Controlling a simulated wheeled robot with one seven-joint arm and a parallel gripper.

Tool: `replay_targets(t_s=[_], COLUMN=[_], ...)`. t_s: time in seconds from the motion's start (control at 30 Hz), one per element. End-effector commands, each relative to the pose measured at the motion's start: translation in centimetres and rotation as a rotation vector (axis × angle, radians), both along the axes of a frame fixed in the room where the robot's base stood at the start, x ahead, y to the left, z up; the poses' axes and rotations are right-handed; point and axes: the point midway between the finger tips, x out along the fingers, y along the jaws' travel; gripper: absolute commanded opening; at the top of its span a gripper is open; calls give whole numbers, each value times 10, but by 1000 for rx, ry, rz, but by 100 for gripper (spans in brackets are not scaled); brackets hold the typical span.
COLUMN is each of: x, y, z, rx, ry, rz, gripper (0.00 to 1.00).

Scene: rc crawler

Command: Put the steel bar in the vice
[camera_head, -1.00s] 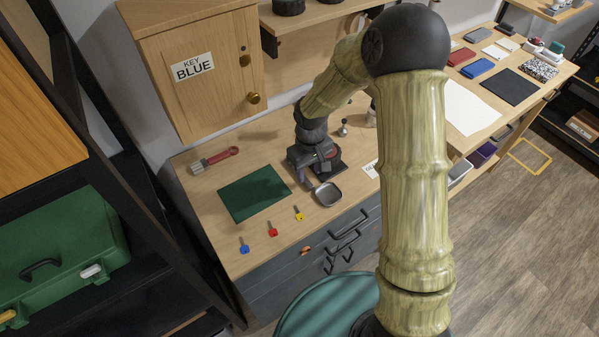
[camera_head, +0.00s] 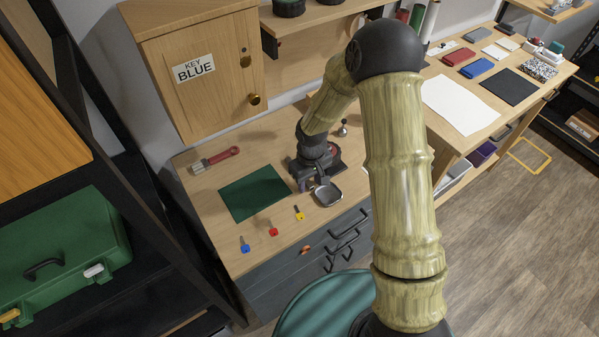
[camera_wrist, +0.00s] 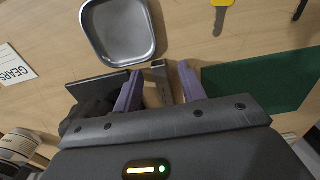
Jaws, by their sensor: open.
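My gripper (camera_wrist: 159,80) is open, with its two purple fingers pointing down near the bench top. It also shows in the head view (camera_head: 310,181), left of the small grey tray. In the wrist view a short grey metal piece, which looks like the steel bar (camera_wrist: 159,78), lies between the fingers; I see a gap on each side. Its lower end is hidden by my gripper body. A dark vice-like block with a red part (camera_head: 334,149) stands just behind my gripper in the head view, partly covered by my arm.
The grey tray (camera_wrist: 90,31) is close to my fingers. A green mat (camera_head: 236,203) lies to the left. Blue (camera_head: 244,244), red (camera_head: 270,228) and yellow (camera_head: 299,213) keys lie near the front edge. A red-handled brush (camera_head: 215,159) lies at the back. A cabinet (camera_head: 200,80) stands behind.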

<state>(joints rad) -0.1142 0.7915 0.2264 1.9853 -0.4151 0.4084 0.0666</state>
Motion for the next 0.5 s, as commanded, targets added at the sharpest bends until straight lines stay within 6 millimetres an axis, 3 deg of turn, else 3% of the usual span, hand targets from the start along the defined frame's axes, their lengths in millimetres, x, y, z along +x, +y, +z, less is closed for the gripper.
replay_targets(t_s=[0.2,0.4,0.5], x=[0,0,0], y=[0,0,0], z=[0,0,0], rx=[0,0,0], ry=[0,0,0], rz=[0,0,0], gripper=[41,2,0])
